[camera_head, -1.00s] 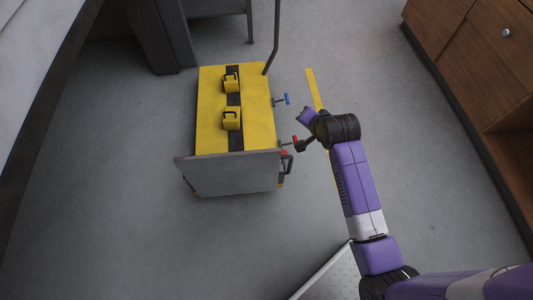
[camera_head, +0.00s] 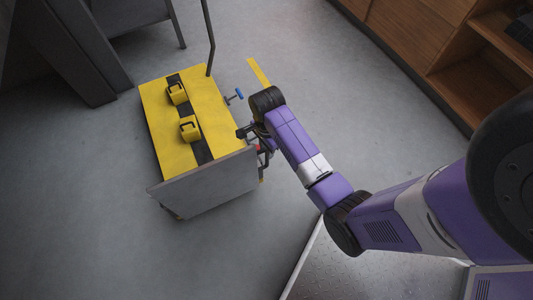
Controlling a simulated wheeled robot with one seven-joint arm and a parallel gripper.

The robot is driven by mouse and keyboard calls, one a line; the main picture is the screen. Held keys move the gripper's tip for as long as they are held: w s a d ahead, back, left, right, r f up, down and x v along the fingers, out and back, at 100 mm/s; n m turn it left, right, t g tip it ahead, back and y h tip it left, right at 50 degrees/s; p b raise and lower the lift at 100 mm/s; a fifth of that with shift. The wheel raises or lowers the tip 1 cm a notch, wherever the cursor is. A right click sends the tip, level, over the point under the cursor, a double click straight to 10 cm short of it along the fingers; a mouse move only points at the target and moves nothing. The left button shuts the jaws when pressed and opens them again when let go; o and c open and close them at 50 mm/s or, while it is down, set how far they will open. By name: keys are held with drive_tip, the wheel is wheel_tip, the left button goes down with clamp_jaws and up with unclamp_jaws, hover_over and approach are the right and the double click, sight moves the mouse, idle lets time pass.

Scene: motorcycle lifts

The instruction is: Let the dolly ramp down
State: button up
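The dolly (camera_head: 160,112) has a yellow deck with a black strip down its middle and stands on the floor at left centre. Its grey ramp panel (camera_head: 206,185) stands raised along the near end. A blue-handled lever (camera_head: 238,94) sticks out from the dolly's right side. My gripper (camera_head: 245,131) is at the right side of the dolly, near the ramp's right end. Small red parts (camera_head: 258,148) show just below it, partly hidden by my gripper. Whether it touches them, and whether its fingers are open or shut, I cannot tell.
Two yellow blocks with black handles (camera_head: 189,129) sit on the deck. A dark upright bar (camera_head: 210,38) rises at its far right corner. Wooden cabinets (camera_head: 432,48) stand at upper right, dark metal legs (camera_head: 75,60) at upper left. Floor in front of the ramp is clear.

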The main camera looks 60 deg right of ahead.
wheel_tip(320, 180, down, 3)
drive_tip(key=shift+r+b, duration=0.2)
drive_tip(key=shift+b, duration=0.1)
clamp_jaws()
idle(1.3)
